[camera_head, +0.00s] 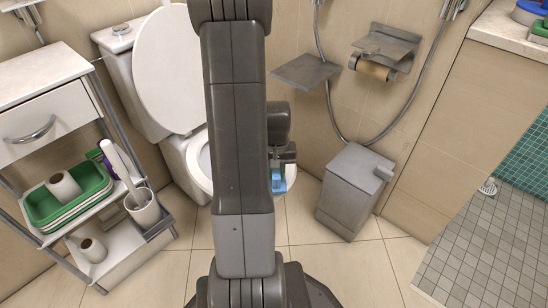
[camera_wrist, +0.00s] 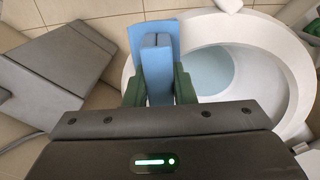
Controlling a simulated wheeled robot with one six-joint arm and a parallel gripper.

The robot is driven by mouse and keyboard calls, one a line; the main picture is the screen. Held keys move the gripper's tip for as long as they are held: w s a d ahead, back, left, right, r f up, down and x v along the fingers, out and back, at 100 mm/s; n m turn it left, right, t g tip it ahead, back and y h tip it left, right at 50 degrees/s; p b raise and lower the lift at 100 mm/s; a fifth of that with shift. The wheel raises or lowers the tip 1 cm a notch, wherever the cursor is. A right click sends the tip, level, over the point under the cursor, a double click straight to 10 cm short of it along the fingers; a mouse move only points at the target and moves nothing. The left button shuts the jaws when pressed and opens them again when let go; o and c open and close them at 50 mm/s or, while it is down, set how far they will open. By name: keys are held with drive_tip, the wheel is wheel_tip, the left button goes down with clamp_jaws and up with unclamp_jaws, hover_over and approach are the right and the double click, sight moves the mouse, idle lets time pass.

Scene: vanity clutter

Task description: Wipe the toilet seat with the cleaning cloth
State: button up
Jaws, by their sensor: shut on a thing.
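My gripper (camera_wrist: 158,88) is shut on a light blue cleaning cloth (camera_wrist: 152,36), which stands out between two dark green fingers. The cloth also shows small and blue in the head view (camera_head: 278,182), at the right side of the toilet bowl. The white toilet seat (camera_wrist: 291,62) is a ring around the bowl, and in the wrist view the cloth overlaps its left part. I cannot tell whether the cloth touches the seat. In the head view my arm hides most of the seat (camera_head: 203,165); the white lid (camera_head: 180,70) is raised.
A grey bin (camera_head: 352,190) stands right of the toilet and also shows in the wrist view (camera_wrist: 60,75). A white cart (camera_head: 45,85) with a green tray (camera_head: 70,208) and brush holder (camera_head: 143,208) stands left. A paper holder (camera_head: 385,52) and hose are on the wall.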

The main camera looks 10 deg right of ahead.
drive_tip(key=shift+r+p, duration=2.05)
drive_tip(key=shift+r, duration=0.75)
